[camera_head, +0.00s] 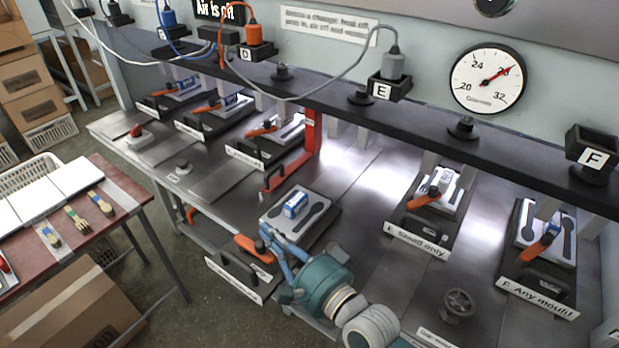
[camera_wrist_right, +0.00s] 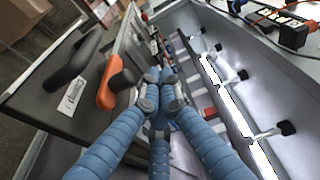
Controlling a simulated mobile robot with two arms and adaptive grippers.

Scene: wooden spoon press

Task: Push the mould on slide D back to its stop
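The mould (camera_head: 313,207) is a pale grey plate with dark spoon-shaped recesses and a blue-and-white block on top. It lies on a dark slide (camera_head: 328,228) that stands out toward the front of the bench, below the D sign (camera_head: 246,55). At the slide's front are an orange lever (camera_head: 253,249) and a black handle (camera_head: 238,268); the lever also shows in the wrist view (camera_wrist_right: 108,80). My right gripper (camera_head: 268,234) has its blue fingers drawn together, with nothing seen between them. Its tips are at the mould's front edge, by the lever; contact is unclear. My left gripper is out of view.
A red post and bracket (camera_head: 311,130) stand behind the mould. Other moulds sit at the back left, at E (camera_head: 437,192) and at F (camera_head: 545,235). A black rail (camera_head: 440,130) crosses above. A red table (camera_head: 100,205) with brushes stands at left.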

